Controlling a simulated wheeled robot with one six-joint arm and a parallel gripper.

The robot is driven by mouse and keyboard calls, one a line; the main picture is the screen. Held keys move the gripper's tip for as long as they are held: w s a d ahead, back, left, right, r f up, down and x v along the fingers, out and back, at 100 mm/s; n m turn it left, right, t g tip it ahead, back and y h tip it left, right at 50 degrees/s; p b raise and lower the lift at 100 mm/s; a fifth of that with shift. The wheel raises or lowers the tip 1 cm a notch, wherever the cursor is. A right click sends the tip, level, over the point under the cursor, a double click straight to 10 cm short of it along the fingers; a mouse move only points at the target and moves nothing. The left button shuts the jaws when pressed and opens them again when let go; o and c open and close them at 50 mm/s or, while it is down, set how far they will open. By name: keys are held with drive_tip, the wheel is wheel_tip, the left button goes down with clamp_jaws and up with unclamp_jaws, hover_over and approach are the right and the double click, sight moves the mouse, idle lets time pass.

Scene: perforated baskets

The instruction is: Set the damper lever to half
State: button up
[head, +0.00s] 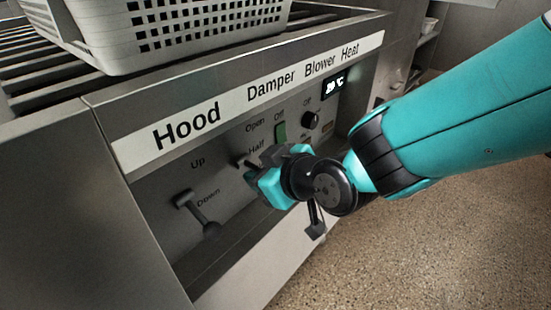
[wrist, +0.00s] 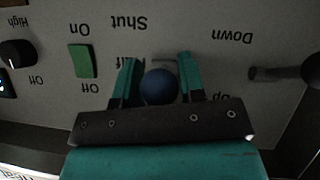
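The damper lever shows in the wrist view as a round dark blue knob (wrist: 158,88) between my two fingers, its stem mostly hidden behind it. My gripper (wrist: 157,72) is open around the knob, one finger on each side, with narrow gaps. The wrist picture is upside down; the "Half" label (wrist: 124,62) is partly covered by a finger, and "Shut" (wrist: 128,22) is readable. In the head view my gripper (head: 262,172) is at the panel beside the "Half" label (head: 256,148) and hides the knob. The lever's exact setting cannot be told.
The hood lever (head: 196,211) is left of my gripper. The green blower switch (head: 280,132), a black heat knob (head: 311,120) and a lit display (head: 334,85) are to the right. A white perforated basket (head: 170,35) stands above the panel.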

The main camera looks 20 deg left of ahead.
drive_tip(key=shift+o, duration=0.9)
drive_tip(key=shift+s+d+r, duration=0.15)
drive_tip(key=shift+d+r, duration=0.05)
drive_tip(key=p+v, duration=0.4)
drive_tip(key=v, duration=1.2)
drive_tip(key=shift+d, duration=0.45)
drive_tip(key=shift+s, duration=0.1)
